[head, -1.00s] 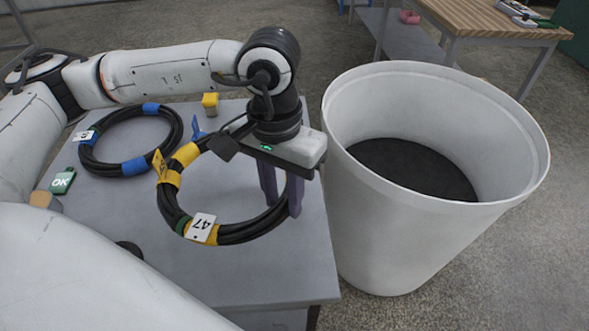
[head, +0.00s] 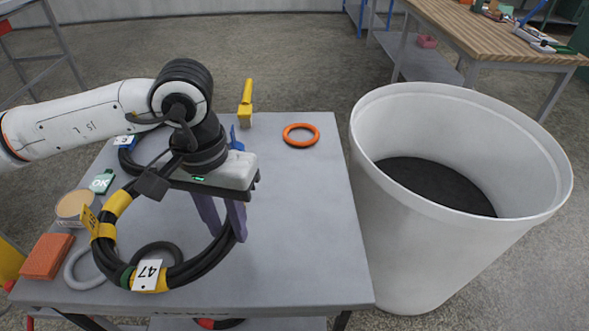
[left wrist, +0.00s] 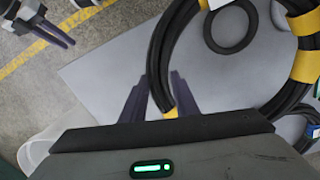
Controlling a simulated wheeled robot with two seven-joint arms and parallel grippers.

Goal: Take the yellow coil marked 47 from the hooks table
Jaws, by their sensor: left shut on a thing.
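The coil (head: 118,203) is black hose with yellow bands, a green band and a white tag reading 47. My left gripper (head: 226,228) points down and is shut on the coil's right side. The coil appears raised above the grey table (head: 300,220).
A blue-banded coil (head: 125,150) is mostly hidden behind my left arm.

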